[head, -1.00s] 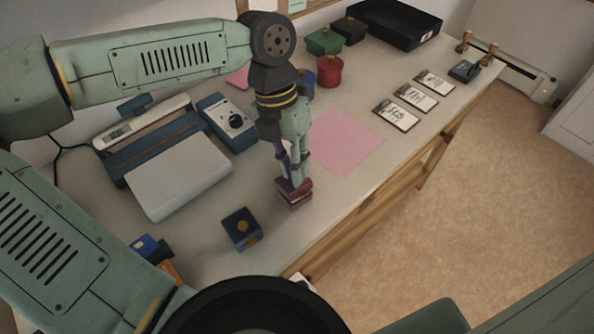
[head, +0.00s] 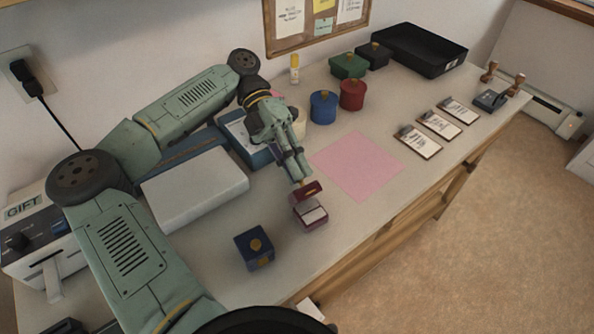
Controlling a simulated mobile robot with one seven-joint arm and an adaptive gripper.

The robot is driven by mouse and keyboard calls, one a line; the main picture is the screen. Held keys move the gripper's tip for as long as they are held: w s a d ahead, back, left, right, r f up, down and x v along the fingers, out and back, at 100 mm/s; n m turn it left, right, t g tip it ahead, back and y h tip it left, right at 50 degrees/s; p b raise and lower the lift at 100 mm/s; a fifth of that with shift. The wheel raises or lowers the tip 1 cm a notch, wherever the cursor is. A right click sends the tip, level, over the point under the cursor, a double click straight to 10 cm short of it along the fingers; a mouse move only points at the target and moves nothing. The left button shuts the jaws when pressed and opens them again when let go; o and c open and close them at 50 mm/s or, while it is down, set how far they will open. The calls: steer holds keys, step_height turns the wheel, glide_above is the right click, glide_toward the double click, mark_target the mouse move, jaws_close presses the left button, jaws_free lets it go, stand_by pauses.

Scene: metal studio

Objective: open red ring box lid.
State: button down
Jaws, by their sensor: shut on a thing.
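The red ring box (head: 311,215) stands on the table between the pink sheet and a blue box. Its lid (head: 306,192) is raised and tilted back, and a pale inside shows in the base. My gripper (head: 303,179) reaches down from the upper left and is shut on the lid. The fingertips partly cover the lid's far side. Whether a ring lies inside is too small to tell.
A dark blue box (head: 254,248) with a gold knob stands at the near left. A flat pink sheet (head: 358,165) lies to the right. Round blue (head: 323,107) and red (head: 352,95) boxes stand behind. A white-topped device (head: 195,186) is on the left.

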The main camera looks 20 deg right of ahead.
steer(key=shift+w+f+g, duration=0.15)
steer(key=shift+w+g, duration=0.1)
steer(key=shift+g, duration=0.25)
steer(key=shift+a, duration=0.1)
steer(key=c, duration=1.6)
jaws_free()
steer(key=shift+o, duration=0.2)
step_height(320, 180, up, 10)
